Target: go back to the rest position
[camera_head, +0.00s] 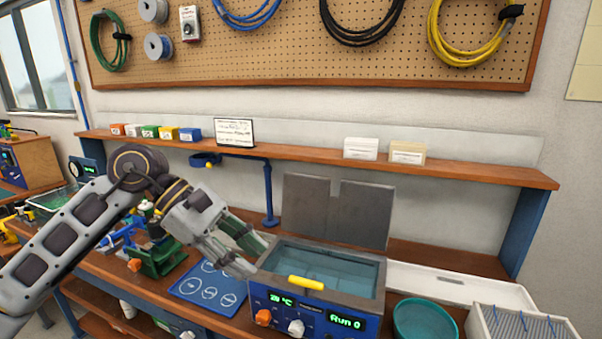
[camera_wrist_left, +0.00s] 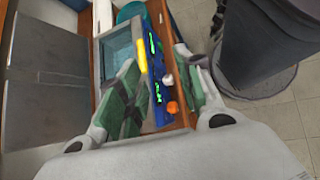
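My left gripper (camera_head: 246,256) is above the left front edge of the blue water bath (camera_head: 372,302), between the bath and the blue mat. In the left wrist view its two green-padded fingers (camera_wrist_left: 160,90) stand wide apart with nothing held between them. Past them the bath's control panel shows, with an orange knob, a white knob and green digits (camera_wrist_left: 155,62). A yellow handle (camera_head: 306,282) lies at the bath's front rim; it also shows in the left wrist view (camera_wrist_left: 142,58). My right gripper is in neither view.
A blue mat with white circles (camera_head: 208,284) lies left of the bath, beside a green fixture (camera_head: 158,258). A teal bowl (camera_head: 425,320) and a white rack (camera_head: 522,326) stand at the right. A shelf (camera_head: 300,153) with small boxes runs behind. Grey lid panels (camera_head: 364,214) stand behind the bath.

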